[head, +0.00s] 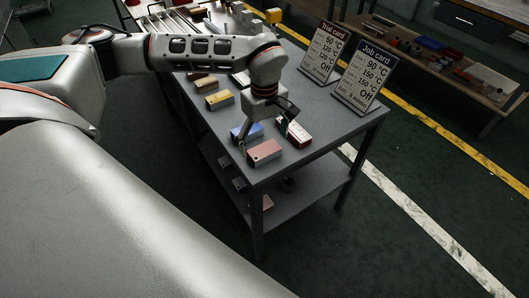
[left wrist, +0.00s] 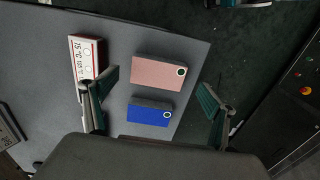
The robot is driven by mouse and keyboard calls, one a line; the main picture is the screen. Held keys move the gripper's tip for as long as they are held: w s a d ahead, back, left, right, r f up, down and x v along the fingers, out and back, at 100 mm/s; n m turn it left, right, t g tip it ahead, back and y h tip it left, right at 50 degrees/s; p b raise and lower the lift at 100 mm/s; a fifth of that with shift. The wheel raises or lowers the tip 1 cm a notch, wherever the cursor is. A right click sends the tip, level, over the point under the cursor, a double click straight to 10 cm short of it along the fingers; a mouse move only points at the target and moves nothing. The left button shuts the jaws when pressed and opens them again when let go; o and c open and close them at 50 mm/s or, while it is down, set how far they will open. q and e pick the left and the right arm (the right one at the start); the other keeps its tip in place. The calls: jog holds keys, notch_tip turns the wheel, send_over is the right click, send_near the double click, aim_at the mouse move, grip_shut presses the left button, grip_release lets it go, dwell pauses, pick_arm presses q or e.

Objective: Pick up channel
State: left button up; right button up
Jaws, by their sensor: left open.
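I cannot tell for sure which item is the channel. My left gripper (head: 263,131) is open and empty, pointing down over the near end of the grey table (head: 320,103). A blue block (head: 250,131) is under it and partly hidden; in the left wrist view the blue block (left wrist: 149,116) lies between the spread fingers (left wrist: 157,88). A pink block (head: 264,152) lies just nearer the table end; it also shows in the left wrist view (left wrist: 163,73). A red and white block with printing (head: 297,133) lies beside the gripper; it also shows in the left wrist view (left wrist: 84,56).
A yellow block (head: 219,100) and gold blocks lie farther back, with silver bars (head: 180,22) at the far end. A trial card (head: 323,53) and a job card (head: 364,77) stand at the right edge. A lower shelf (head: 290,185) holds small items. Another bench (head: 440,62) stands at back right.

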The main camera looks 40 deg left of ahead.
aim_at(264, 149)
pick_arm(q)
jog(key=f, duration=0.4)
jog(key=shift+w+a+f, duration=0.15)
jog(key=shift+w, duration=0.05)
jog(key=c, duration=1.3)
jog(key=shift+o, duration=0.2)
jog(key=shift+r, duration=0.2)
